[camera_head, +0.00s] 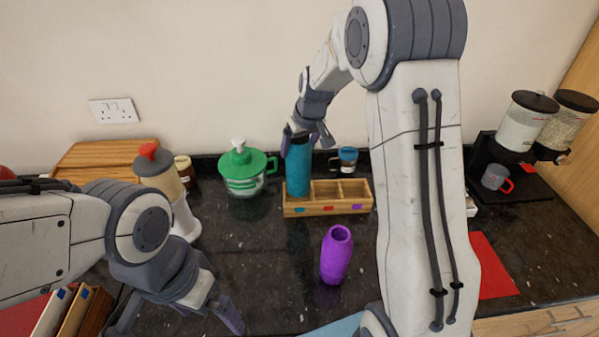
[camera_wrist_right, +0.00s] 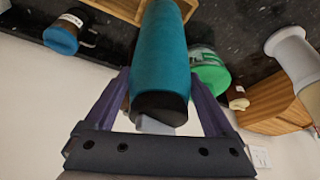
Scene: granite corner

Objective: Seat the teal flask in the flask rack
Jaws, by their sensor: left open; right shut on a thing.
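The teal flask (camera_head: 299,170) stands upright at the left end of the wooden flask rack (camera_head: 326,209), at its left compartment. I cannot tell whether its base is fully down in the compartment. My right gripper (camera_head: 303,134) is shut on the flask near its top, coming from above. In the right wrist view the flask (camera_wrist_right: 161,60) lies between the two fingers of the right gripper (camera_wrist_right: 160,95), its dark cap towards the palm. The rack's other compartments look empty. My left gripper (camera_head: 180,325) is open and empty, low at the front left.
Dispensers (camera_head: 525,121) and a grey mug (camera_head: 496,177) stand at right. A red mat (camera_head: 493,268) lies at front right.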

